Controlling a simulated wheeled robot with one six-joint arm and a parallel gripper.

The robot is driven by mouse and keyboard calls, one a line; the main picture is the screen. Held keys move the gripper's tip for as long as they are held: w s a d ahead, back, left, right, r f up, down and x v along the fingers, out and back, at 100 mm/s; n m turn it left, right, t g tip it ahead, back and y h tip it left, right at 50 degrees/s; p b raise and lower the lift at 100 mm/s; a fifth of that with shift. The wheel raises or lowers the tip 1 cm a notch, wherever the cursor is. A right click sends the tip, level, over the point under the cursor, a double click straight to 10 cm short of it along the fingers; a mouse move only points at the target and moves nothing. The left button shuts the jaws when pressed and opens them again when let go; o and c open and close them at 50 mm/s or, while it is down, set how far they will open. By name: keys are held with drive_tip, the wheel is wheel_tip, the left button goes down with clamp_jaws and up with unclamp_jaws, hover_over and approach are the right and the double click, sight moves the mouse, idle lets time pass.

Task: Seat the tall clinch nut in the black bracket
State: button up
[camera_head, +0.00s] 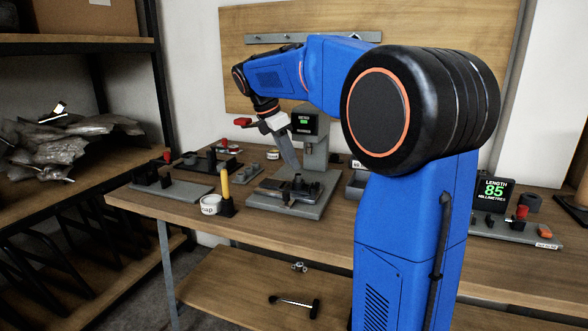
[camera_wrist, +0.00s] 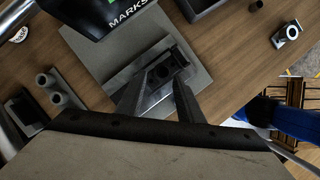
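The black bracket (camera_wrist: 176,52) sits on a metal plate on the grey fixture base in the wrist view. In the head view the bracket (camera_head: 298,184) is small and dark on the fixture. My gripper (camera_wrist: 163,80) points down over the bracket, its two dark fingers apart on either side of the bracket's near end. It also shows above the fixture in the head view (camera_head: 293,162). I see nothing clearly held between the fingers. I cannot make out the tall clinch nut with certainty; dark round shapes show in the bracket between the fingertips.
A display post (camera_head: 305,123) stands behind the fixture base (camera_head: 264,201). A white cup (camera_head: 210,204) and a yellow marker (camera_head: 225,183) stand to its left. A grey board with dark pegs (camera_head: 172,190) lies farther left.

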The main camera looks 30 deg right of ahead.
drive_tip(key=v, duration=0.7)
drive_tip(key=shift+r, duration=0.2)
drive_tip(key=s+a+f+m+t+y, duration=0.1)
drive_tip(key=s+a+f+m, duration=0.2)
drive_tip(key=s+f+m, duration=0.2)
drive_tip(key=s+a+f+m+t+y, duration=0.2)
drive_tip(key=s+a+f+m, duration=0.2)
drive_tip(key=s+f, duration=0.8)
drive_tip(key=s+a+f+m+t+y, duration=0.1)
drive_tip(key=s+a+f+m, duration=0.3)
drive_tip(key=s, duration=1)
wheel_tip(320, 180, down, 4)
drive_tip(key=m+t, duration=0.1)
drive_tip(key=m, duration=0.2)
drive_tip(key=shift+m, duration=0.3)
drive_tip(key=shift+s+f, duration=0.1)
drive_tip(key=shift+s, duration=0.05)
